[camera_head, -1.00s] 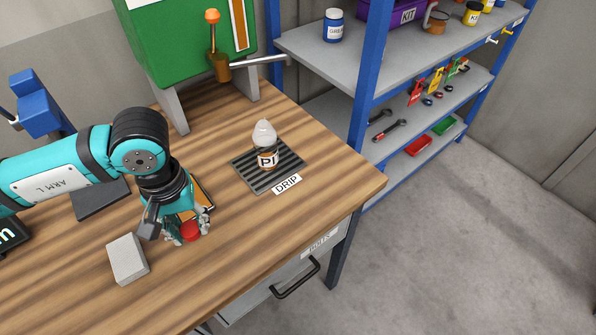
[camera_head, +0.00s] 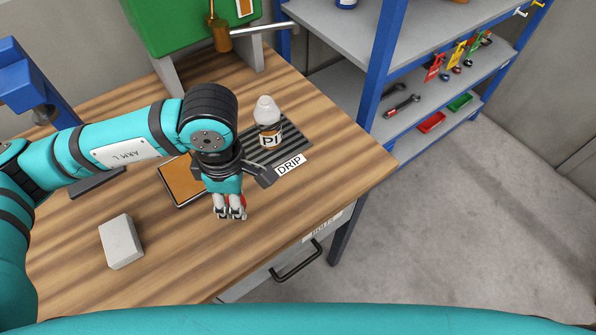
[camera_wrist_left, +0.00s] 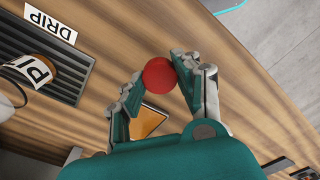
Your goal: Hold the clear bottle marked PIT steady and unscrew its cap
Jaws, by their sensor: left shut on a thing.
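The clear bottle marked PI (camera_head: 268,125), its last letter hidden, stands upright on the black ribbed drip mat (camera_head: 297,140). It has a clear pale top, and I see no coloured cap on it. In the left wrist view its label (camera_wrist_left: 33,70) shows at the left edge. My left gripper (camera_head: 230,212) is in front of the bottle, apart from it, low over the wooden table. It is shut on a small round red piece, perhaps a cap; this red piece (camera_wrist_left: 159,75) sits between the fingertips in the wrist view. My right gripper is out of view.
A flat orange-brown pad with a dark frame (camera_head: 182,181) lies left of my gripper. A grey block (camera_head: 121,241) sits at the front left. A white DRIP label (camera_head: 290,165) lies at the mat's front. A blue shelf rack (camera_head: 372,85) stands to the right.

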